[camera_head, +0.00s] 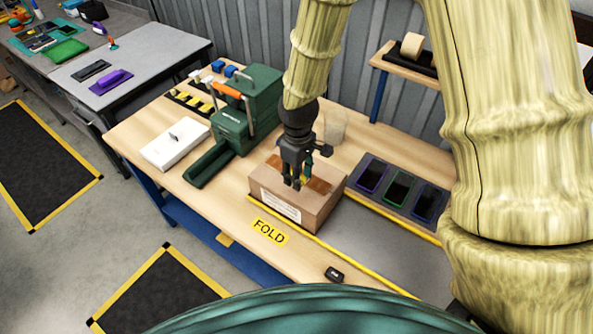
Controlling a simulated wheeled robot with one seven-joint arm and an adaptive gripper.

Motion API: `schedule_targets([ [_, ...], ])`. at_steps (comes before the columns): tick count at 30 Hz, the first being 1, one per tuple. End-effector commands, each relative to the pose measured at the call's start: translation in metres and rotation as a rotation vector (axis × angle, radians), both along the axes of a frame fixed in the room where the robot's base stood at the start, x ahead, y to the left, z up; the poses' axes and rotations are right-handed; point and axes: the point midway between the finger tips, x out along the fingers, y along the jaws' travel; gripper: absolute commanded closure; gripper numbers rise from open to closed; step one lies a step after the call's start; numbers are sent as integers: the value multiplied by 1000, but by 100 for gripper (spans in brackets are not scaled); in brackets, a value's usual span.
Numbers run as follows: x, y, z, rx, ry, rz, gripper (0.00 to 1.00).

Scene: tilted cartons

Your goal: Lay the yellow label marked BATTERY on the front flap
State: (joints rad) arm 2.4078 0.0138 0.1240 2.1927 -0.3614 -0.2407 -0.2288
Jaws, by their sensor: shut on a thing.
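A brown carton (322,211) sits on the wooden table, turned at an angle. Its front face bears a white printed label (280,205), and orange-brown patches show on its top. My gripper (296,184) points down over the carton's top near the front edge, with its fingers closed. The front flap cannot be told apart from the carton's front.
A green machine (249,110) with an orange handle stands left of the carton, beside a white box (175,143). A clear cup (335,126) stands behind. A tray of phones (398,190) lies right. A yellow FOLD marking (269,231) and a small black device (334,274) lie in front.

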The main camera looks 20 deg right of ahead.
Motion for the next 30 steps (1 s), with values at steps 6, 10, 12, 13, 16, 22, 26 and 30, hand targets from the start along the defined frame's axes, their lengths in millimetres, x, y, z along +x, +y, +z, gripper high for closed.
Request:
schedule_targets([
  [6, 0, -1, -20, 0, 0, -1, 72],
  [10, 0, -1, -30, 0, 0, -2, 72],
  [12, 0, -1, -35, 0, 0, -2, 72],
  [13, 0, -1, -37, 0, 0, -2, 72],
  [16, 0, -1, -45, 0, 0, -1, 72],
  [22, 0, -1, -56, 0, 0, -1, 72],
  [26, 0, -1, -58, -1, -1, -1, 72],
  [30, 0, -1, -57, 0, 0, -1, 72],
])
